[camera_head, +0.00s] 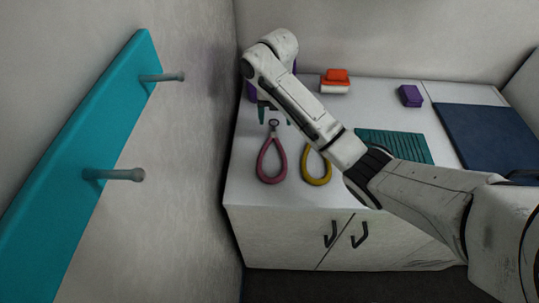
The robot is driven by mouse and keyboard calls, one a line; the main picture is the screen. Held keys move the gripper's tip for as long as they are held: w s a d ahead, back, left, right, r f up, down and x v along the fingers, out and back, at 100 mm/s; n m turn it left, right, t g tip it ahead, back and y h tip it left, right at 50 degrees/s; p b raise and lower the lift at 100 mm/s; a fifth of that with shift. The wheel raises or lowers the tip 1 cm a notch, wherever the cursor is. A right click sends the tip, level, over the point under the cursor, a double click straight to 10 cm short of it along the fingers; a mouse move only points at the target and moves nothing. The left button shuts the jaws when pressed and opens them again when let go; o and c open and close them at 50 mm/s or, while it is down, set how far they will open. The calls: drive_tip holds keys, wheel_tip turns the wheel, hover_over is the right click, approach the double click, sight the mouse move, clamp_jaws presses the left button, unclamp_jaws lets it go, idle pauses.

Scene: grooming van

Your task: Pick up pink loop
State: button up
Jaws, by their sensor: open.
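The pink loop (265,176) lies flat on the left part of the white counter, with a small dark metal piece at its far end. My gripper (273,116) is pointed down at that far end, with its teal fingers apart on either side of it. I cannot tell how high the fingertips are above the counter. My arm reaches in from the right and hides part of the counter behind it.
A yellow loop (316,172) lies just right of the pink one, partly under my arm. A ribbed teal mat (405,147), an orange-and-white brush (335,82), a purple block (410,96) and a dark blue mat (485,135) are on the counter (250,200). A teal rack with pegs (125,175) is on the left wall.

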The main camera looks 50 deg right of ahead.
sight(273, 136)
drive_tip(key=shift+w+f+b, duration=0.25)
drive_tip(key=shift+f+b, duration=1)
drive_tip(key=shift+f, duration=0.4)
drive_tip(key=shift+w+f+b, duration=0.2)
drive_tip(key=shift+f+b, duration=1.05)
drive_tip(key=shift+f, duration=0.4)
drive_tip(key=shift+f+p, duration=0.45)
drive_tip(key=shift+f, duration=0.35)
drive_tip(key=c, duration=1.1)
